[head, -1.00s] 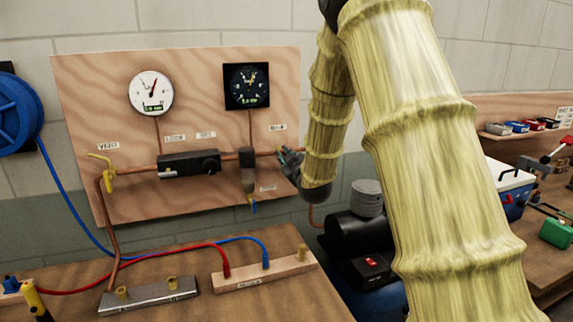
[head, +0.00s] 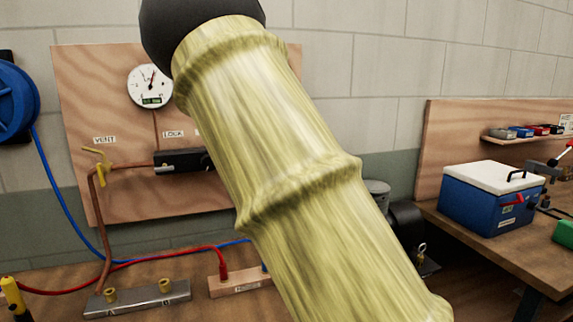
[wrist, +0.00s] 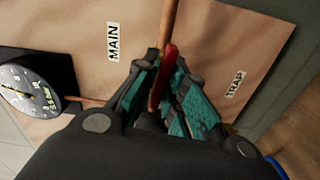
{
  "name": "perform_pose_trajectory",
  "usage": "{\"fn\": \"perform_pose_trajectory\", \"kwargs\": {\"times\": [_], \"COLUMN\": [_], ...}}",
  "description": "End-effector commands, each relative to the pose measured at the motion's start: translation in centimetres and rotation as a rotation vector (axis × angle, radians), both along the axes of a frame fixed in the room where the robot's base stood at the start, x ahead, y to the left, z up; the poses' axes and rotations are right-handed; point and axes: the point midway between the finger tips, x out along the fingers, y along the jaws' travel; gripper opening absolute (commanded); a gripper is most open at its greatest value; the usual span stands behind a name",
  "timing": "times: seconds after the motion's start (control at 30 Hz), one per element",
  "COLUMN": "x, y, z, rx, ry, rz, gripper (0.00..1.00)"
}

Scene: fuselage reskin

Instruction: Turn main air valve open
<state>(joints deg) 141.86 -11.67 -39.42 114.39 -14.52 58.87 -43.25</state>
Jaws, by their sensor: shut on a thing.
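The main air valve's red handle (wrist: 169,58) shows in the wrist view, between the teal-padded fingers of my gripper (wrist: 164,84). My gripper is shut on the handle, and the fingers hide its lower part. A copper pipe (wrist: 170,18) runs up from the valve. The handle looks roughly in line with that pipe. The MAIN label (wrist: 113,42) is on the plywood board to the left of the handle. In the head view my own arm hides the valve and my gripper.
The TRAP label (wrist: 235,84) and dark gauge (wrist: 34,85) flank the gripper in the wrist view. The head view shows a white gauge (head: 150,86), yellow vent valve (head: 102,168), air hoses and a blue cooler (head: 486,205) on the right bench.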

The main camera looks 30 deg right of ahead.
Motion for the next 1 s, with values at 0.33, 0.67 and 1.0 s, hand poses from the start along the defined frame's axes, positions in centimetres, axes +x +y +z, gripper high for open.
{"fn": "perform_pose_trajectory", "kwargs": {"times": [0.33,0.67,1.0], "x": [-0.01,-0.03,-0.02], "y": [-0.01,-0.04,-0.01], "z": [-0.2,-0.14,-0.16], "rx": [-0.123,-0.139,-0.138], "ry": [0.029,0.035,0.034], "rz": [0.0,-0.001,-0.001], "gripper": [0.0,0.0,0.3]}}
